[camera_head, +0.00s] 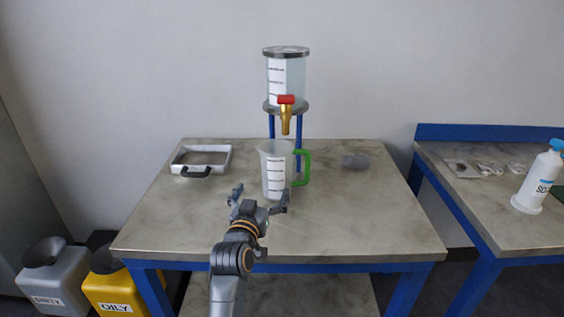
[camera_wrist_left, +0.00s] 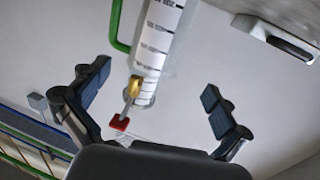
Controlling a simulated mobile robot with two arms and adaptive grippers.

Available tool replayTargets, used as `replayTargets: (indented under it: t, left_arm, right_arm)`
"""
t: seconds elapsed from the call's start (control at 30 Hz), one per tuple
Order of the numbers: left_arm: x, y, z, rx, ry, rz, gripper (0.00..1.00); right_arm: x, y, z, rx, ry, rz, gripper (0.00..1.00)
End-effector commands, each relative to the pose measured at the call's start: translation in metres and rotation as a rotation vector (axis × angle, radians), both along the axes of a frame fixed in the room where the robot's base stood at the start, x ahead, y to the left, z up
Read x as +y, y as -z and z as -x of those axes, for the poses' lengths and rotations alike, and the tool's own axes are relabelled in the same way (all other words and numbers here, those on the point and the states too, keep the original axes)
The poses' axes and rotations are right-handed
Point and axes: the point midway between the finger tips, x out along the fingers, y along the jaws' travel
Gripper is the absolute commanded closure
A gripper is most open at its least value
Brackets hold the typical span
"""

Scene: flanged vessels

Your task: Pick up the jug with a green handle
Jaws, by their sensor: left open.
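The jug (camera_head: 275,178) is clear with a white marked label and a green handle (camera_head: 304,168) on its right side. It stands upright on the table, in front of the dispenser and below its brass tap. My left gripper (camera_head: 260,194) is open and empty, at the jug's near side, its fingers spread left and right. In the left wrist view the picture is turned over; the green handle (camera_wrist_left: 115,25) shows at the top left, and the open left gripper (camera_wrist_left: 156,82) has a finger at each side. I cannot tell whether it touches the jug. My right gripper is not in view.
The dispenser (camera_head: 286,75) with a red lever stands on blue legs behind the jug. A side table holds a white bottle (camera_head: 535,182). The front right of the tabletop (camera_head: 370,220) is clear.

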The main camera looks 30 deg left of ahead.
Motion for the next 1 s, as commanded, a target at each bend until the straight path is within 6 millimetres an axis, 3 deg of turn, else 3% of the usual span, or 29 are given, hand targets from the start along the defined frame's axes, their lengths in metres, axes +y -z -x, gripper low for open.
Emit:
replayTargets:
  t: [0.17,0.5,0.77,1.0]
  left_arm:
    - [0.004,0.0,-0.012,0.0,0.001,0.0,0.0]
    - [0.025,0.0,-0.07,0.001,0.001,0.001,0.0]
    - [0.031,0.001,-0.086,0.001,0.0,0.0,0.0]
    - [0.038,0.004,-0.116,0.001,0.0,0.001,0.0]
  right_arm:
    - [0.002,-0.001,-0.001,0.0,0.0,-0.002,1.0]
    - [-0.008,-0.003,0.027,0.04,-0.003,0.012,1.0]
    - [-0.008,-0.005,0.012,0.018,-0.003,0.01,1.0]
    - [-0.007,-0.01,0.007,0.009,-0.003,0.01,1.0]
